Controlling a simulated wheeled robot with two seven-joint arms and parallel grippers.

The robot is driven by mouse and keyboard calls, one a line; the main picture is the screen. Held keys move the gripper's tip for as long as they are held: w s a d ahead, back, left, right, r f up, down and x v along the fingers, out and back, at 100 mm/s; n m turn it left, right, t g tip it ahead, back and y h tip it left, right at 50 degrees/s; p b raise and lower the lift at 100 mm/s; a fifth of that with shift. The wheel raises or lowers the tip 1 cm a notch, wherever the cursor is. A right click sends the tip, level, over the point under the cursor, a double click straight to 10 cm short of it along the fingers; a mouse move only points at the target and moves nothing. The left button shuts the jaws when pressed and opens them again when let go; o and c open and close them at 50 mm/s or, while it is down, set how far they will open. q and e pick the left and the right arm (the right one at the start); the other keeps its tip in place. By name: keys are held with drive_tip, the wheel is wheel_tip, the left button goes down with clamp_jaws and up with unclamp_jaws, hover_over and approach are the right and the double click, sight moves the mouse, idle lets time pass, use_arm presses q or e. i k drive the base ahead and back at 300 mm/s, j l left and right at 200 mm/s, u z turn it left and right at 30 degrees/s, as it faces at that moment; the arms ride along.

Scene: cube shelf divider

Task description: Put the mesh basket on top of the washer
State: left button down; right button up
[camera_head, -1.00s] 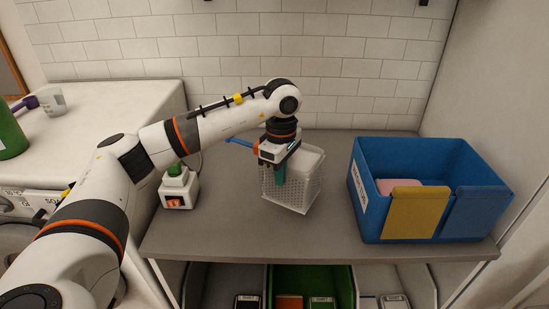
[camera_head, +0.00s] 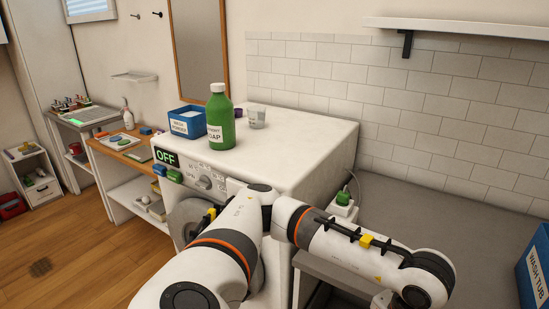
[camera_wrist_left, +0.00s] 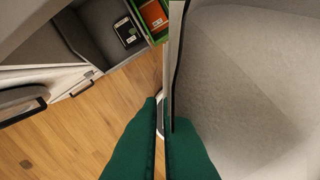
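The washer (camera_head: 295,140) stands in the middle of the head view, white, with a display reading OFF on its front. Its top holds a green soap bottle (camera_head: 220,115), a blue powder box (camera_head: 187,122) and a small cup (camera_head: 257,118) toward the back left; the front and right part of the top is bare. The mesh basket is out of the head view. In the left wrist view the pale basket (camera_wrist_left: 255,85) fills the right side. My left gripper (camera_wrist_left: 165,125), with green fingers, is shut on its thin wall. My right gripper is not in view.
The grey counter (camera_head: 420,215) lies right of the washer, with a blue wash tub (camera_head: 535,265) at the right edge. A power outlet block with a green plug (camera_head: 343,203) stands by the washer's right side. Wooden floor (camera_head: 70,250) is open at left.

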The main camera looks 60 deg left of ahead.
sight(269, 148)
drive_tip(key=i+j+u, duration=0.1)
drive_tip(key=u, duration=1.3)
